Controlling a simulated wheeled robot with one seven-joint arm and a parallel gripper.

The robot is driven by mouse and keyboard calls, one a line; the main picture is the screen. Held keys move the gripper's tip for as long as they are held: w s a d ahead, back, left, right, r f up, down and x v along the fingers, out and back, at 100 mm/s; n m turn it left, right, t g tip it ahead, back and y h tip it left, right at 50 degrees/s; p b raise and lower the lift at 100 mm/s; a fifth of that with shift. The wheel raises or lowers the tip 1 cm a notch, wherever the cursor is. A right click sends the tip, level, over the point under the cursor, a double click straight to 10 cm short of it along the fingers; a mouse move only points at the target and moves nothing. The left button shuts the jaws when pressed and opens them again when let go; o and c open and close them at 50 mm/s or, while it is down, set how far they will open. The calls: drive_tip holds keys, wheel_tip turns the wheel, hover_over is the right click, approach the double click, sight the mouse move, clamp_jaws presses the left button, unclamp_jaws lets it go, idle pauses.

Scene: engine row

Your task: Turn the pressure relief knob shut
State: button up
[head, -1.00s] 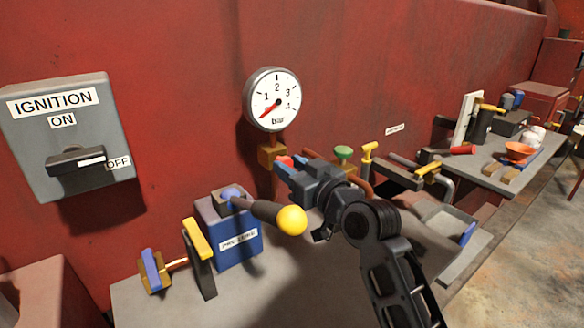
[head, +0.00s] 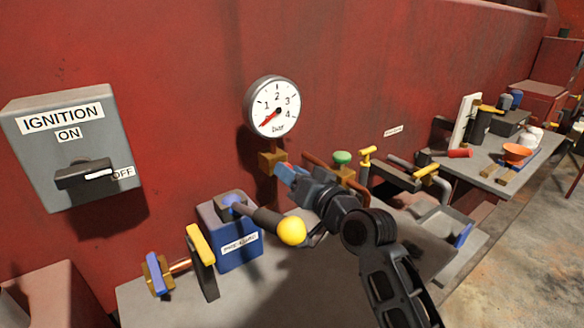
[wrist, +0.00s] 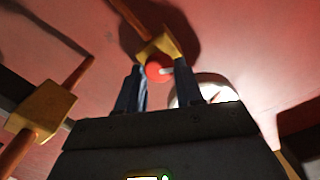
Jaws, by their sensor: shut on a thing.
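The red knob (wrist: 157,69) sits on the brass block under the gauge and shows in the wrist view between my two fingers. My gripper (wrist: 160,78) is shut on it, a finger on each side. In the head view my gripper (head: 285,171) reaches in from the right at the brass block (head: 271,161), and its blue fingers hide most of the knob. A pale pointer sticks out beside the knob in the wrist view. The round bar gauge (head: 272,106) hangs just above, with its red needle pointing to the lower left of the dial.
A blue box (head: 238,245) with a yellow-balled lever (head: 291,230) stands on the bench left of my arm. An ignition switch box (head: 70,145) is on the red wall. A green knob (head: 342,158) and pipes lie close right of my gripper.

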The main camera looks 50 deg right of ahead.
drive_tip(key=m+p, duration=0.1)
drive_tip(key=m, duration=0.3)
drive_tip(key=m+p, duration=0.2)
drive_tip(key=m, duration=0.2)
drive_tip(key=m+p, duration=0.1)
drive_tip(key=m, duration=0.3)
drive_tip(key=shift+d+f+m+p, duration=0.1)
drive_tip(key=shift+f+m+p, duration=0.15)
drive_tip(key=shift+m+p, duration=0.1)
idle(0.4)
drive_tip(key=o, duration=1)
drive_tip(key=shift+o, duration=0.2)
drive_tip(key=b+v, duration=0.2)
drive_tip(key=v, duration=0.6)
